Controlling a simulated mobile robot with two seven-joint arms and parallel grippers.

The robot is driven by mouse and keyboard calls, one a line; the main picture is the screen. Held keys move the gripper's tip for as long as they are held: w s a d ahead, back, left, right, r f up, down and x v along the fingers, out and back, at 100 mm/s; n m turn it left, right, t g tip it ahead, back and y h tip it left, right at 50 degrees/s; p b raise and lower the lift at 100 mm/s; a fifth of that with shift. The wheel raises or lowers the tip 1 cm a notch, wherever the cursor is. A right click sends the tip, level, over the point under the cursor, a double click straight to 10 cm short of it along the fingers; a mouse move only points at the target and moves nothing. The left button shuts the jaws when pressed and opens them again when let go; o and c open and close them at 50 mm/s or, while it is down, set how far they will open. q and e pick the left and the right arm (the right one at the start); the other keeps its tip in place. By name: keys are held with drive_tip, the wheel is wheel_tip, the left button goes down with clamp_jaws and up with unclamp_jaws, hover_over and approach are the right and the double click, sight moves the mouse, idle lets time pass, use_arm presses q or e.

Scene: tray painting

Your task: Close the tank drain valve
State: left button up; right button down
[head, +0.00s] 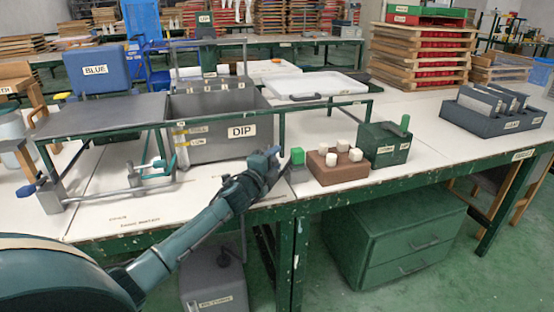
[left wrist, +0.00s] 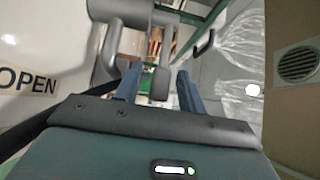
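The grey dip tank (head: 207,140), labelled DIP, stands on the white table. In the head view my left gripper (head: 270,158) is in front of the tank's lower right, near the table's front edge. In the left wrist view, a grey lever-like part (left wrist: 161,82) stands between the two blue fingers of my left gripper (left wrist: 160,88). The fingers are apart, with gaps beside the part. A larger grey fitting (left wrist: 115,50) is just beyond, and an OPEN label (left wrist: 28,82) is at the left. I cannot clearly make out the drain valve in the head view. My right gripper is not in view.
Close to the right of the gripper are a green-topped block (head: 297,158), a brown block with white knobs (head: 336,172) and a green box (head: 383,148). Teal-handled fittings (head: 162,165) are left of the tank.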

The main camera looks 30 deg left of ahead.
use_arm(q)
drive_tip(key=shift+w, duration=0.9)
clamp_jaws()
